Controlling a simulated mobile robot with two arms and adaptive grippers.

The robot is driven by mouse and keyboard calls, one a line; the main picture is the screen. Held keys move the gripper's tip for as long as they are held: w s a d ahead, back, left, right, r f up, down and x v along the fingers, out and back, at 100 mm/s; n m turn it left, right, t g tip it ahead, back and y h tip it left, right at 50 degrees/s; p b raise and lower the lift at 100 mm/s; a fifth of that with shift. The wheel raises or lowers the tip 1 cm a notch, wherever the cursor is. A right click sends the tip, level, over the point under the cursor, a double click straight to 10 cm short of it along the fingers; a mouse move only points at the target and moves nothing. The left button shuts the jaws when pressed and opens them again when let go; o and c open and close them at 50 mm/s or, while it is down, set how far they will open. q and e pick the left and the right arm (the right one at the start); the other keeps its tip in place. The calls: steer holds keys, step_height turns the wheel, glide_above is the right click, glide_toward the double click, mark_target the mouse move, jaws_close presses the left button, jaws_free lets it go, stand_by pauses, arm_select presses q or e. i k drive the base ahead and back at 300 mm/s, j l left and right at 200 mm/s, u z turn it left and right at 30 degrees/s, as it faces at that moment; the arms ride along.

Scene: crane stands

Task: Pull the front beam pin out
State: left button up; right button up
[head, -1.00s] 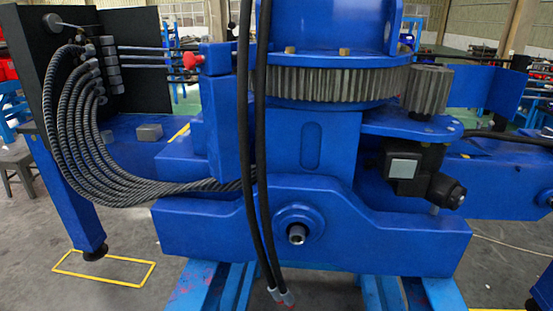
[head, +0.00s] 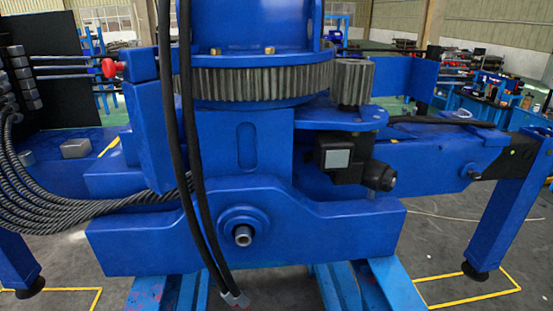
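The blue crane base (head: 140,248) fills the middle of the head view. A round boss with a metal pin end (head: 242,236) sits low in the middle of its near face. A blue extending beam (head: 430,165) runs to the right, and a small round pin-like part (head: 473,172) shows near its outer end. The frames do not show which of these is the front beam pin. Neither of my grippers is in view.
Two black hoses (head: 190,140) hang in front of the base. Grey braided hoses (head: 60,205) curve at the left. A blue outrigger leg (head: 505,220) stands at the right inside yellow floor marking (head: 465,301). Workbenches (head: 490,105) stand behind.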

mark_target(475, 176)
steer(key=z, duration=1.35)
steer(key=i+l, duration=0.5)
steer(key=l, duration=0.25)
steer(key=i+l, duration=0.2)
steer(key=l, duration=0.15)
